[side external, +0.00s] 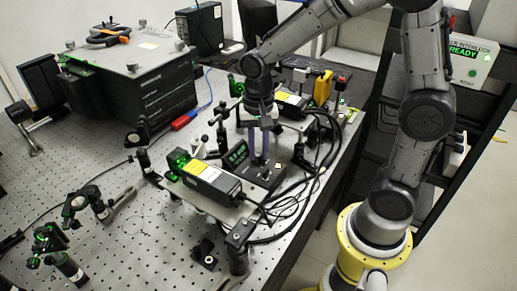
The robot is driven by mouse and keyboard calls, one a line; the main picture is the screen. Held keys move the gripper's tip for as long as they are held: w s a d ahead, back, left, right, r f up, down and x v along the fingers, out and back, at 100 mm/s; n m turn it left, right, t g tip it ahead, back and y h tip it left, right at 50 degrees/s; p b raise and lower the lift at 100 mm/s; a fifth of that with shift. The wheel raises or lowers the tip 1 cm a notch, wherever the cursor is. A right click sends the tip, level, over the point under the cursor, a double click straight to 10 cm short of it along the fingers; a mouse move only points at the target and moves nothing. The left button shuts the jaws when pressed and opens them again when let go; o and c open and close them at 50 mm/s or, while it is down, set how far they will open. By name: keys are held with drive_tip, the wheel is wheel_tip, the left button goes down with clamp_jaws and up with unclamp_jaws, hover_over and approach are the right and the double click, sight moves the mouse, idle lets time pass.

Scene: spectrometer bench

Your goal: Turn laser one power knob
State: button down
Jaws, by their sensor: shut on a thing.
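My gripper (259,162) points straight down at a small black control box (266,184) near the middle of the bench. Its two purple-grey fingers are close together and shut on a small knob on top of the box. The knob itself is mostly hidden by the fingertips, so its turn angle cannot be told. A small display with green digits (236,154) stands just left of the fingers; the digits are too small to read. A laser module (208,178) with a yellow label and green glow lies left of the box.
Black cables (309,185) loop right of the box. A second yellow-labelled laser (290,100) and a yellow block (322,88) stand behind the gripper. A large black enclosure (135,75) fills the back left. Optics posts (143,155) crowd nearby; the perforated bench (140,240) is clearer at front left.

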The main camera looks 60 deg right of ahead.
sight(258, 154)
drive_tip(key=shift+n, duration=1.7)
drive_tip(key=c, duration=0.8)
unclamp_jaws()
drive_tip(key=shift+o, duration=0.2)
wheel_tip(258, 154, up, 14)
